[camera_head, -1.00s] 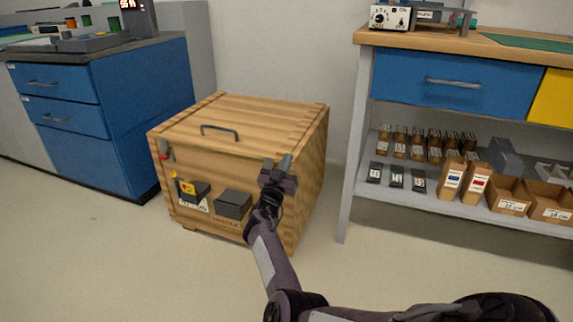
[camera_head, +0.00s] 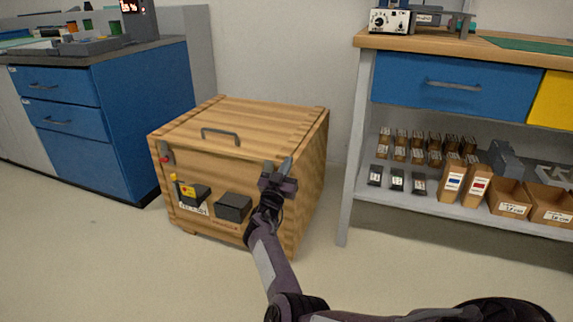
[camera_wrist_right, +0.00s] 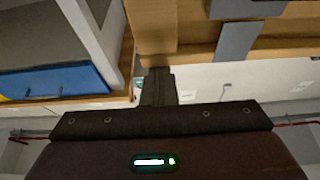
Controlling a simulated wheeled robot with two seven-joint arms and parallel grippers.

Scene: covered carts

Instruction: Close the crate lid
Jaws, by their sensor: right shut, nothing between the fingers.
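The wooden crate (camera_head: 290,190) stands on the floor, between the blue cabinet and the workbench. Its lid (camera_head: 250,115) lies flat across the top and looks down, with a dark handle (camera_head: 220,133) near its front edge. My right gripper (camera_head: 285,165) is shut and empty in front of the crate's right front corner, close to the lid's front edge; I cannot tell whether it touches. In the right wrist view the shut fingers (camera_wrist_right: 158,85) show with wooden surfaces (camera_wrist_right: 190,50) beyond them. My left gripper is not in view.
A blue drawer cabinet (camera_head: 145,115) stands left of the crate. A workbench (camera_head: 440,45) with a shelf of several small boxes (camera_head: 452,178) stands at right. Dark boxes (camera_head: 234,207) are fixed on the crate's front. The floor (camera_head: 110,260) in front is clear.

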